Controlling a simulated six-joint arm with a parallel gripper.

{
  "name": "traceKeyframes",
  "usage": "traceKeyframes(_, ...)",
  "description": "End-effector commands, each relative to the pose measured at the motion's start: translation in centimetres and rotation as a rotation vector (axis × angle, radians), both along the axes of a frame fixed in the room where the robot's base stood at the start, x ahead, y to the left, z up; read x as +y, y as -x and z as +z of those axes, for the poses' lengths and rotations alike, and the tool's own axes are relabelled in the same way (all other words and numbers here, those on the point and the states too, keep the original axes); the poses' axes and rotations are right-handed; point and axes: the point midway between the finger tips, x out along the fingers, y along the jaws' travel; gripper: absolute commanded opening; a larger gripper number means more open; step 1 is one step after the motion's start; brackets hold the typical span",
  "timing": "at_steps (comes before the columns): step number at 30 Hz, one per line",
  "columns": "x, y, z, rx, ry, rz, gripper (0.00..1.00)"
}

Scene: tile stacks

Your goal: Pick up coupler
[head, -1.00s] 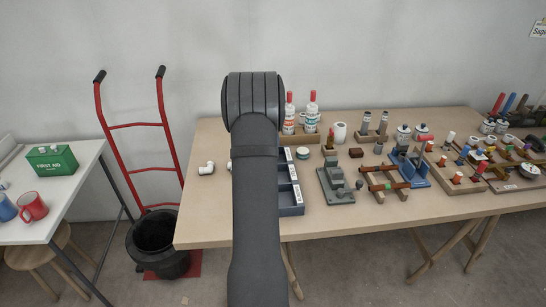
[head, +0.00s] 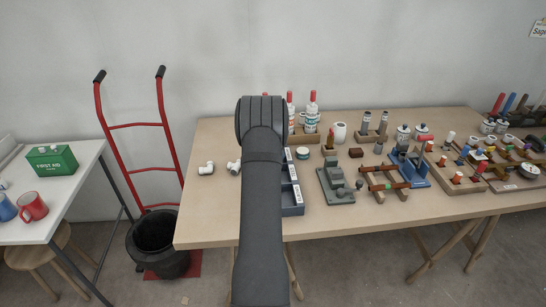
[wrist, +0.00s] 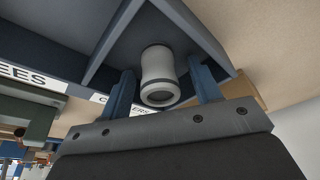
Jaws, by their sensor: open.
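The coupler (wrist: 157,68) is a short white-grey tube in the wrist view, in a compartment of the dark blue-grey bin tray (wrist: 180,15). The label by this compartment is partly covered; it reads C and ERS. My gripper (wrist: 164,80) is open, with one blue finger on each side of the coupler. I cannot tell whether either finger touches it. In the head view my arm hides the gripper and coupler, and part of the bin tray (head: 293,211) shows to its right.
A neighbouring compartment is labelled EES (wrist: 22,75). Compartment walls stand close around my fingers. On the table (head: 215,225), a white elbow (head: 206,169) and another white fitting (head: 234,167) lie left of my arm. A green-grey fixture (head: 337,186) stands right of the tray.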

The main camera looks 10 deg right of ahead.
Motion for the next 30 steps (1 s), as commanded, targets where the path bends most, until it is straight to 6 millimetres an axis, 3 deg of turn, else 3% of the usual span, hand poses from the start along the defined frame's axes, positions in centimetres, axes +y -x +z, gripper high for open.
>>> traceKeyframes(4,0.0,0.0,0.1,0.0,0.0,0.0,0.56)
traceKeyframes(11,0.0,0.0,0.1,0.0,0.0,0.0,0.1)
traceKeyframes(23,0.0,0.0,0.7,-0.002,0.0,0.0,0.1)
traceKeyframes(30,0.0,-0.1,4.1,-0.001,-0.001,0.002,0.1)
